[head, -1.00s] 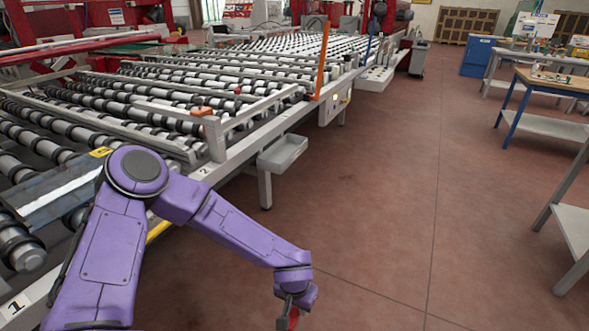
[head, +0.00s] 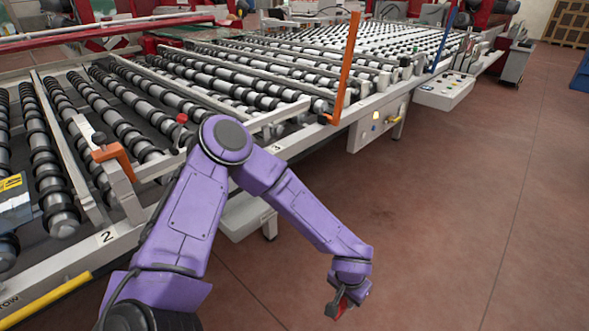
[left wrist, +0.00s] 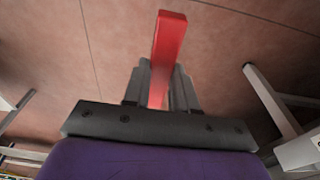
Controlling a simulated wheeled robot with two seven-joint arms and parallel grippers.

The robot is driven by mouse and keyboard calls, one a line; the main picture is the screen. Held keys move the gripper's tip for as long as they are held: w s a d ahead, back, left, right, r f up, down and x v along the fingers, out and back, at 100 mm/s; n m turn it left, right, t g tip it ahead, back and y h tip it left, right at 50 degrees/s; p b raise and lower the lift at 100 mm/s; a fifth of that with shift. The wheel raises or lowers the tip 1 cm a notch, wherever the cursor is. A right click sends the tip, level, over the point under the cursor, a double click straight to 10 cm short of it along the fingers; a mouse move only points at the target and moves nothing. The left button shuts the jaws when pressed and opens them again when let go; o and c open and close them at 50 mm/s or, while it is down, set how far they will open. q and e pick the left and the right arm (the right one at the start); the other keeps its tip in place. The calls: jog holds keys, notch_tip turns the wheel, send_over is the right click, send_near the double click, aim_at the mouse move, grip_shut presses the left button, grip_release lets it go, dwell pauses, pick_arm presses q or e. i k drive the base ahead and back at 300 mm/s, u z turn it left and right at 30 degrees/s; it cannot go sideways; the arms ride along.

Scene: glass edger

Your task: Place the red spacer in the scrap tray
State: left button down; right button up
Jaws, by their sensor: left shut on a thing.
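My left gripper (head: 340,303) is low at the right of my purple arm, over the open floor. It is shut on the red spacer (left wrist: 168,50), a flat red bar that sticks out beyond the fingers in the left wrist view. In the head view only a small red part of the spacer (head: 345,305) shows. A light grey tray (head: 243,222), which looks like the scrap tray, hangs at the side of the conveyor. My left arm partly hides it, and its inside cannot be seen well. The gripper is apart from the tray, to its lower right. My right gripper is not in view.
The roller conveyor (head: 220,75) fills the left and back. An orange post (head: 345,70) stands upright at its edge, and an orange clamp (head: 115,158) is nearer. A control box (head: 444,90) juts out farther back. The red-brown floor at right is clear.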

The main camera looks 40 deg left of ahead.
aim_at(260, 209)
jog(key=i, duration=2.85)
jog(key=u, duration=2.85)
